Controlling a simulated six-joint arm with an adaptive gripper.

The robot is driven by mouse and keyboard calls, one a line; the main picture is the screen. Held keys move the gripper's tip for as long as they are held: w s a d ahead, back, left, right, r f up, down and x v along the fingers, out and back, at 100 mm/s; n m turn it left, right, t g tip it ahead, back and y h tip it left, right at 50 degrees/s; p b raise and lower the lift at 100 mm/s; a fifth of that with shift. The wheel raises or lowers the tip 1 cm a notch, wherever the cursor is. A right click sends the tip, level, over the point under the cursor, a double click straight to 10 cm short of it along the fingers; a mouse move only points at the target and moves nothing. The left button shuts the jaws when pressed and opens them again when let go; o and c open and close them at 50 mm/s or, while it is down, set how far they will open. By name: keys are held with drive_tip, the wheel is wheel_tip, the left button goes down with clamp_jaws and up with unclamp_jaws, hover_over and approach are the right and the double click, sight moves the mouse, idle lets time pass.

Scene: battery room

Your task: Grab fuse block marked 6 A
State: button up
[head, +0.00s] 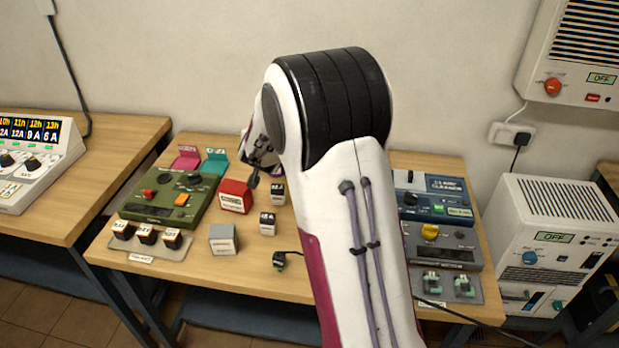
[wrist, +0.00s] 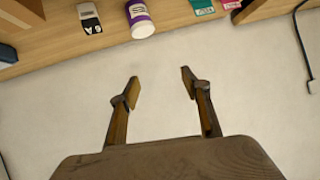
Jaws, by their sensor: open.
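Two small fuse blocks with white tops and dark labelled fronts stand on the middle table in the head view. One is farther back (head: 278,193) and one nearer the front (head: 267,224); their ratings are too small to read surely. In the wrist view a fuse block (wrist: 89,18) lies near the top edge, its black face carrying a turned label ending in A, with the digit unclear. My gripper (wrist: 160,86) is open and empty, its fingers apart against the pale wall and short of the block. In the head view my gripper (head: 255,170) is partly hidden by my arm.
A white-and-purple container (wrist: 140,20) stands beside the block. A red box (head: 235,196), a grey box (head: 223,240) and a green device (head: 168,196) are to the left. Blue and grey devices (head: 436,192) are right of my arm, which hides the table's middle.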

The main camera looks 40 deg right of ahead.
drive_tip(key=d+f+m+g+h, duration=0.2)
drive_tip(key=d+f+h, duration=0.3)
drive_tip(key=d+f, duration=0.6)
drive_tip(key=shift+s+d+m, duration=0.2)
drive_tip(key=shift+d+m, duration=0.3)
drive_tip(key=shift+d, duration=0.5)
drive_tip(key=shift+f+g, duration=0.1)
drive_tip(key=shift+g, duration=0.2)
drive_tip(key=shift+f, duration=1.7)
drive_tip(key=shift+f, duration=1.75)
drive_tip(key=shift+x, duration=1.5)
drive_tip(key=c, duration=1.2)
